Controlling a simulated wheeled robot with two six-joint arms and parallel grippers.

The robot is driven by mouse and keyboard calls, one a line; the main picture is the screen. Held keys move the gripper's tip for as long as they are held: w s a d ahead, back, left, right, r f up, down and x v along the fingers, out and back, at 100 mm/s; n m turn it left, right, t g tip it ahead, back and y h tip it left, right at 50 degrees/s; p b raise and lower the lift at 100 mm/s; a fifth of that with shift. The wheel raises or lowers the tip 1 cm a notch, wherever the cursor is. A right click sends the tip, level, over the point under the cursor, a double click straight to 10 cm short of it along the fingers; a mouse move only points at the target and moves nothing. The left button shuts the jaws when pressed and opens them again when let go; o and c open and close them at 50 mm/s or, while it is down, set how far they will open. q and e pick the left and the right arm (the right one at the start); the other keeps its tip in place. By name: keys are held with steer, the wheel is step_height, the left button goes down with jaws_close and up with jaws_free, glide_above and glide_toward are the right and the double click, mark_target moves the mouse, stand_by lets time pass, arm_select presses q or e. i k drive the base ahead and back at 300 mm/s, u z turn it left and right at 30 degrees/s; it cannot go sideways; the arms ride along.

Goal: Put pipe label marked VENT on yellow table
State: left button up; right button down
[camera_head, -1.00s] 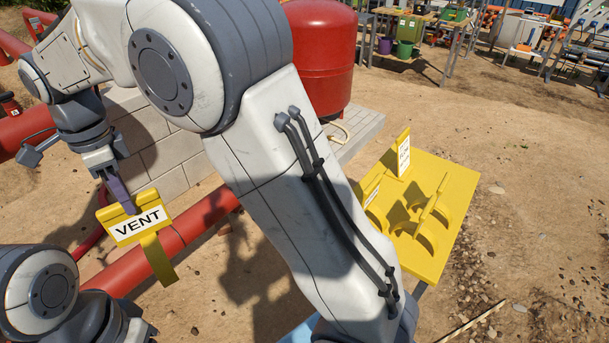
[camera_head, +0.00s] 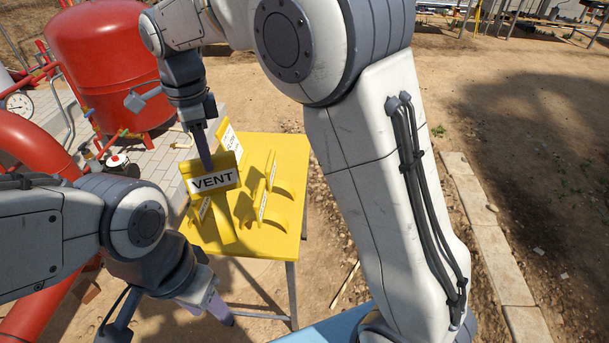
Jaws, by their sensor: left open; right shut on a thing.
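The VENT pipe label (camera_head: 214,181) is a yellow piece with a white plate and black lettering. My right gripper (camera_head: 206,160) is shut on its top edge and holds it upright, in front of the yellow table (camera_head: 255,240) as I see it. I cannot tell whether the label touches the table. The table bears several other yellow labels, one standing at its back left (camera_head: 230,142) and others near its middle (camera_head: 262,200). My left gripper (camera_head: 222,308) is open and empty, low in the picture near the table's front left.
A red tank (camera_head: 105,65) stands on a paved base at the back left, with red pipes (camera_head: 35,145) and a gauge (camera_head: 18,103) beside it. My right arm covers much of the right side. Bare sandy ground lies around the table.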

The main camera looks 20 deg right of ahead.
mark_target(278, 154)
steer(key=z, duration=0.1)
steer(key=i, duration=1)
